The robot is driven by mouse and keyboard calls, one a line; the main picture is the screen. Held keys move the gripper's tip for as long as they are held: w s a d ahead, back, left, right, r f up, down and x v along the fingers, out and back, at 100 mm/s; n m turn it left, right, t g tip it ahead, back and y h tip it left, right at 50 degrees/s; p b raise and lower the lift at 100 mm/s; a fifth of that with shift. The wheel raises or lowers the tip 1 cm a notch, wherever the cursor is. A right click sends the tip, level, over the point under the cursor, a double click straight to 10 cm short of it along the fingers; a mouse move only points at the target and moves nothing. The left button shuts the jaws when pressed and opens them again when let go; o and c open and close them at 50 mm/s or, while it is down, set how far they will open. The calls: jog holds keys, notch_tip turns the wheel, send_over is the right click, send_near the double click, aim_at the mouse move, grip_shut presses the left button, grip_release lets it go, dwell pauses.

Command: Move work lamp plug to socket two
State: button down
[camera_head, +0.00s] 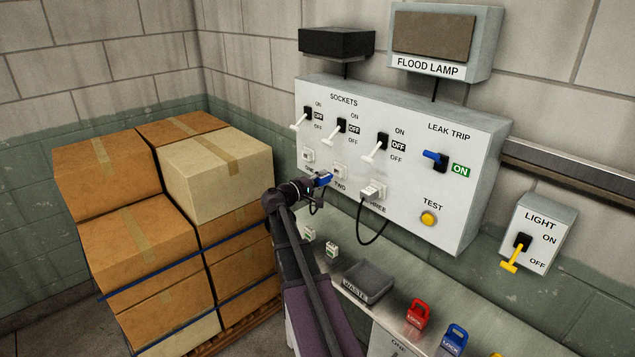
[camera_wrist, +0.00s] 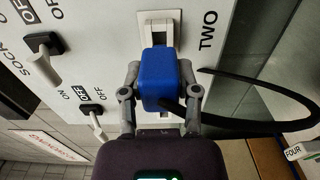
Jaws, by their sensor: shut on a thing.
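My gripper (camera_head: 318,181) is shut on a blue plug (camera_head: 323,178) in front of the white sockets panel. In the wrist view, my gripper's fingers (camera_wrist: 162,98) clasp both sides of the blue plug (camera_wrist: 164,76), and a black cable (camera_wrist: 270,92) loops from it. Socket two (camera_head: 340,171) is a white outlet by the label TWO. In the wrist view, a white outlet (camera_wrist: 158,24) beside that label lies right behind the plug's far end. I cannot tell whether they touch. Its switch (camera_head: 341,127) has a white lever, with OFF highlighted.
Socket one (camera_head: 308,156) is partly visible to the left. A white plug (camera_head: 372,191) with a black cable sits at socket three. Stacked cardboard boxes (camera_head: 215,175) stand left of my arm.

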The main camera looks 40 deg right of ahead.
aim_at(330, 175)
jog(key=shift+d, duration=0.45)
jog(key=shift+w+d, duration=0.15)
jog(key=shift+d, duration=1.35)
dwell(1.9)
jog(key=shift+c, duration=1.3)
grip_release()
jog(key=shift+a, duration=0.15)
jog(key=a, duration=1.1)
jog(key=shift+s+a, duration=0.35)
jog(key=shift+s, duration=0.1)
